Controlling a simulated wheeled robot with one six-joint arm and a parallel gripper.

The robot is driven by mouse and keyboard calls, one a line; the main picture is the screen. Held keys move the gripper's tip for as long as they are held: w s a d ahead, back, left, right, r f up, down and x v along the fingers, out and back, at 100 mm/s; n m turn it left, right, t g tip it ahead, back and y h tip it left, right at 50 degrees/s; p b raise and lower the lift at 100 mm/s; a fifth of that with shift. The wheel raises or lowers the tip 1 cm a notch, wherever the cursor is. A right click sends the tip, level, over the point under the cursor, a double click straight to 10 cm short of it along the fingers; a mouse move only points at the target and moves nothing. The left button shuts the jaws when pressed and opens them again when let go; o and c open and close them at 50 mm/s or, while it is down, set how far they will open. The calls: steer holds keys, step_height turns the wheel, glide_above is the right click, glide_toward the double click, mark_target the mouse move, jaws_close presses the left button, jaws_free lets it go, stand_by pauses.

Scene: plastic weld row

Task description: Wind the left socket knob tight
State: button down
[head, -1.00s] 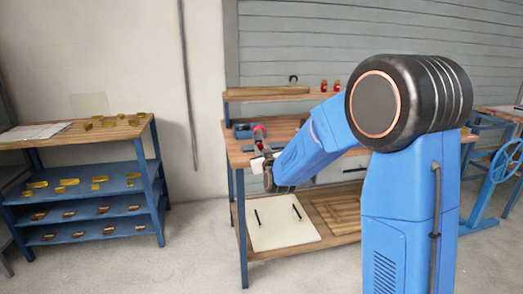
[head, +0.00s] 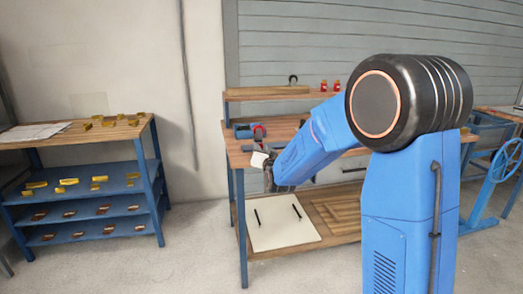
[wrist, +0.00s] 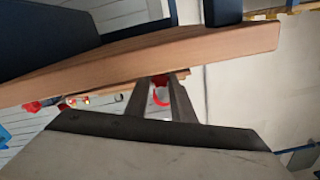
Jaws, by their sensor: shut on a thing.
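A small red part (wrist: 161,93), which looks like a knob, shows between the two grey fingers of my gripper (wrist: 160,90) in the wrist view, close to the edge of a wooden board. The fingers are shut on it and hide much of its outline. In the head view my gripper (head: 263,160) is at the left front corner of the wooden workbench (head: 238,157), its pale body tilted. A red and dark part (head: 259,131) shows just above it at the bench's left end. I cannot tell how tight the knob is.
A blue tray (head: 243,131) sits on the bench. Two red bottles (head: 324,86) stand on the raised shelf. A pale panel (head: 280,230) lies on the lower shelf. A blue rack (head: 150,170) with brass parts stands at left. The floor between is clear.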

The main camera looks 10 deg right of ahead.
steer(key=shift+m, duration=0.5)
steer(key=c, duration=1.5)
jaws_free()
